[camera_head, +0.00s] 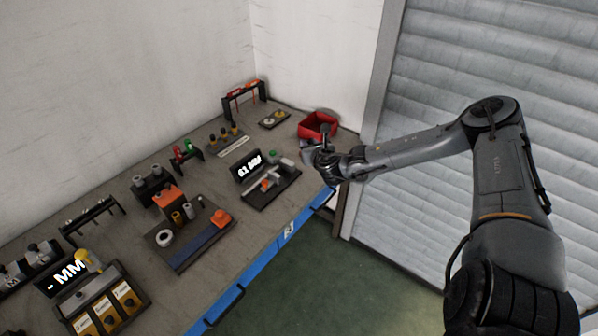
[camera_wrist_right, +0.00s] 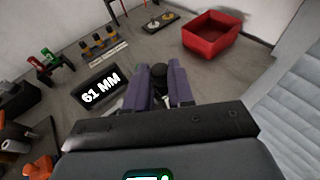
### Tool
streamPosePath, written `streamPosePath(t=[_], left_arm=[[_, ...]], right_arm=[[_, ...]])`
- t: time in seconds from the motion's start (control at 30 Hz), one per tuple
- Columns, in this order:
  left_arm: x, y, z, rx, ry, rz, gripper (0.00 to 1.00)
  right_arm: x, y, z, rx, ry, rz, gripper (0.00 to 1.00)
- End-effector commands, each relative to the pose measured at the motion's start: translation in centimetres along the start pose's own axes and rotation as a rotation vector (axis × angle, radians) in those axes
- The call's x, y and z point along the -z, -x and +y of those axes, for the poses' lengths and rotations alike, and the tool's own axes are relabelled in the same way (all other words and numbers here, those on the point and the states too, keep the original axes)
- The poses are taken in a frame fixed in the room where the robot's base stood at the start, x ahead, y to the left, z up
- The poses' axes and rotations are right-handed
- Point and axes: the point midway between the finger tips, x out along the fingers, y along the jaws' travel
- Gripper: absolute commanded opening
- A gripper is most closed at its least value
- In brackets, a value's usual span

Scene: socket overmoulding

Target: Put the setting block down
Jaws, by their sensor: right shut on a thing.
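My right gripper (camera_head: 320,151) is at the right end of the bench, in front of the red bin. In the right wrist view, its two purple-grey fingers (camera_wrist_right: 159,88) are shut on a small dark piece with a round black top (camera_wrist_right: 158,70), which I take to be the setting block. Its lower part is hidden between the fingers. In the head view, its dark top (camera_head: 325,130) stands above the gripper. The gripper is beside the fixture with the lit display (camera_head: 249,165), which reads 61 MM in the wrist view (camera_wrist_right: 101,89). My left gripper is not in view.
The red bin (camera_head: 318,118) stands just behind the gripper and shows empty in the wrist view (camera_wrist_right: 212,42). A fixture base (camera_head: 262,199) lies to the left. Racks and a small tray (camera_head: 263,124) line the back.

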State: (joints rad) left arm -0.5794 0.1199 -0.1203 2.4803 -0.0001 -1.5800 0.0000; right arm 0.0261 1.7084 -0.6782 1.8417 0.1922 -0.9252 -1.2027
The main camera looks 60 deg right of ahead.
Motion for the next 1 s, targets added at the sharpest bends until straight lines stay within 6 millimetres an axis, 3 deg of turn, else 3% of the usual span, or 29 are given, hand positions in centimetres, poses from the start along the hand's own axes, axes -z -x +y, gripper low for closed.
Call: streamPosePath(t=[0.13, 0.3, 1.0], left_arm=[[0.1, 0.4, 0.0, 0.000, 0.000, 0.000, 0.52], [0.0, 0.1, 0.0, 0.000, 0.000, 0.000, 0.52], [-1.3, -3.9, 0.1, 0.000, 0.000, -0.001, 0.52]], right_arm=[[0.7, 0.2, -1.5, -0.002, 0.001, 0.001, 0.00], [1.8, -0.2, -1.4, -0.004, -0.006, -0.002, 0.00], [5.8, -7.7, 6.8, -0.003, -0.009, -0.004, 0.00]])
